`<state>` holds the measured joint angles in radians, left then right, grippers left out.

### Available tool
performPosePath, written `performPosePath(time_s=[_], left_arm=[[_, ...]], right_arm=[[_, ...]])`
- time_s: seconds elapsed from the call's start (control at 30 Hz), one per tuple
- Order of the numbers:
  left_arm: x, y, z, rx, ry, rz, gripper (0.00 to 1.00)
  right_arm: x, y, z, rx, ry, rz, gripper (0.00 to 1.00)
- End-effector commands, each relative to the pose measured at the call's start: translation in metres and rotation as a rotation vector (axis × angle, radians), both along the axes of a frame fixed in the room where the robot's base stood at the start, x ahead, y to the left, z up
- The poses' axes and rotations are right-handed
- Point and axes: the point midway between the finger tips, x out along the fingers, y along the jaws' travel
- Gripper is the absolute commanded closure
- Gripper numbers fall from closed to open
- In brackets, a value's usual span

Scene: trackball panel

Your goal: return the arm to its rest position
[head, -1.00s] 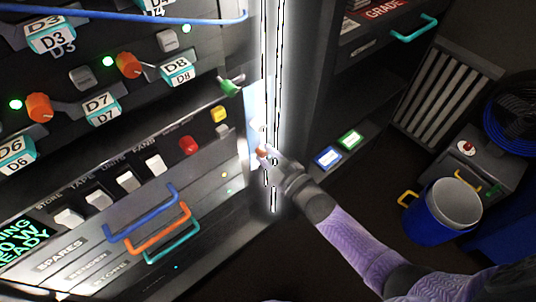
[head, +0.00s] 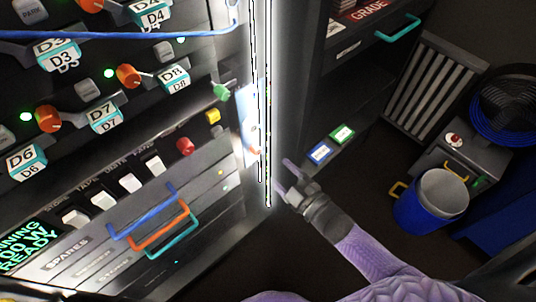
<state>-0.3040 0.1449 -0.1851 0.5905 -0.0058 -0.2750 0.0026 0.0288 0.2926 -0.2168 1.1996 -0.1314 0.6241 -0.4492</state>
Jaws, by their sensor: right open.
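My right arm, purple and grey, comes in from the bottom right. My right gripper (head: 289,177) is open and empty, with its fingers pointing up and left. It is just right of the bright vertical light strip (head: 262,110) at the edge of the panel (head: 225,180), and appears apart from it. My left gripper is not in view.
The panel's knobs, white switches (head: 130,182) and coloured handles (head: 160,225) fill the left. A blue bucket (head: 432,200) and a fan (head: 505,105) stand at the right. Dark floor lies between.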

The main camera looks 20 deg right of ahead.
Motion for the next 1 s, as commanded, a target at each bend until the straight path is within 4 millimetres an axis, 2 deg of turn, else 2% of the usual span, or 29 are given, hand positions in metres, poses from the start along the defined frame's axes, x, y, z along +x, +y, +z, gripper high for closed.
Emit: performPosePath(time_s=[0.1, 0.17, 0.57, 0.67, 0.77, 0.8, 0.87, 0.9, 0.97, 1.0], left_arm=[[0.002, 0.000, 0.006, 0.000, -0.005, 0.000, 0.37], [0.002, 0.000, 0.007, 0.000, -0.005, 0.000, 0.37], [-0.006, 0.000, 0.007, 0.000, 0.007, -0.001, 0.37], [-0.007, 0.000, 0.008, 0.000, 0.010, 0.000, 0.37], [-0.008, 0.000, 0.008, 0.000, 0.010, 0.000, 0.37], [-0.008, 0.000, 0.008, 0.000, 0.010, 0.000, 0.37], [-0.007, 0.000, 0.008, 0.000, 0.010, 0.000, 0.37], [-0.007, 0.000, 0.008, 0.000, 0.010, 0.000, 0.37], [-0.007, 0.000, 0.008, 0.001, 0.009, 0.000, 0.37], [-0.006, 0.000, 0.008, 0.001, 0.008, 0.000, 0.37]], right_arm=[[-0.017, -0.006, 0.001, 0.000, 0.000, 0.000, 0.32], [-0.020, -0.008, 0.001, 0.000, -0.001, -0.001, 0.32], [-0.022, -0.008, -0.001, 0.001, 0.000, 0.000, 0.32], [-0.028, -0.011, -0.014, 0.007, 0.059, -0.019, 0.32], [-0.061, -0.022, -0.072, 0.035, 0.318, -0.107, 0.32], [-0.086, -0.028, -0.103, 0.051, 0.466, -0.162, 0.32], [-0.133, -0.038, -0.146, 0.071, 0.696, -0.254, 0.32], [-0.166, -0.042, -0.169, 0.082, 0.837, -0.315, 0.32], [-0.214, -0.048, -0.195, 0.091, 1.022, -0.402, 0.32], [-0.247, -0.051, -0.207, 0.094, 1.135, -0.458, 0.32]])
